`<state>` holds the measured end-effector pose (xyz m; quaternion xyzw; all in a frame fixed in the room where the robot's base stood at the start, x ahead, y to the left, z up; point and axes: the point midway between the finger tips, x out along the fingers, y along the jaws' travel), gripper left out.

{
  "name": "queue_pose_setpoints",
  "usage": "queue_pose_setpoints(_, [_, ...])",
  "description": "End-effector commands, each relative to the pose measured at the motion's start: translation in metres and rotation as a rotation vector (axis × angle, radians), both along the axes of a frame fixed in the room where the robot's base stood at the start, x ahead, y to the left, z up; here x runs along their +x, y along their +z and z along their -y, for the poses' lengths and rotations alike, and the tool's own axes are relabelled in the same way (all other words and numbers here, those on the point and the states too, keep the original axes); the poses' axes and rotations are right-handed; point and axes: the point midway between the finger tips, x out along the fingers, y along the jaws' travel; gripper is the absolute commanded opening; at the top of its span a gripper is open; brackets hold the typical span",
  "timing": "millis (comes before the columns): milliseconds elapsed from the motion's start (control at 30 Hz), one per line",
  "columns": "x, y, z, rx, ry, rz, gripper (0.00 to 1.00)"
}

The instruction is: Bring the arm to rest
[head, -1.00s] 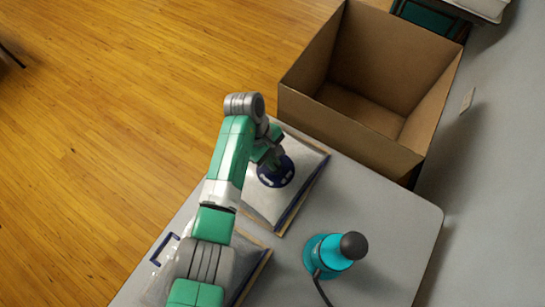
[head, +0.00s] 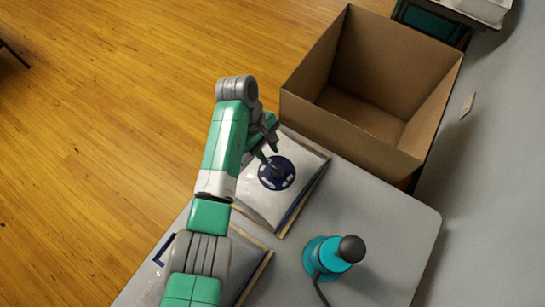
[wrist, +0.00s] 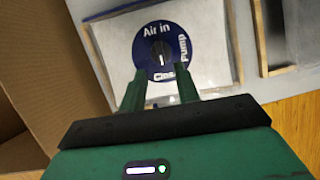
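My gripper (head: 268,153) hangs above the far flat clear bag (head: 258,199) on the table. In the wrist view its two green fingers (wrist: 160,82) stand apart with nothing between them, so it is open and empty. Past the fingertips lies the bag's round dark blue valve label (wrist: 176,33), with a small dark knob (wrist: 161,54) at its centre and the words "Air in" and "Pump". The fingers are apart from the knob. My arm reaches in from the bottom of the head view and hides part of the near bag (head: 243,260).
A large open cardboard box (head: 350,127) stands beyond the table's far edge; its visible floor looks empty. A teal pump (head: 328,258) with a dark knob and cord stands on the grey table (head: 390,215). The table's right part is clear. Wooden floor lies left.

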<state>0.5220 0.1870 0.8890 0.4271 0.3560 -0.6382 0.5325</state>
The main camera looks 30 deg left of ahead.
Motion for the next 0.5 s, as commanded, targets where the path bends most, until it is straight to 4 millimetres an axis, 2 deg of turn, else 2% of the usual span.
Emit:
queue_pose_setpoints(33, [0.0006,0.0076,-0.0024,0.0,0.0,0.001,0.32])
queue_pose_setpoints(133, [0.0006,0.0138,-0.0052,-0.001,0.0,-0.001,0.32])
queue_pose_setpoints(500, [0.0009,0.0148,-0.006,-0.001,0.0,-0.001,0.32])
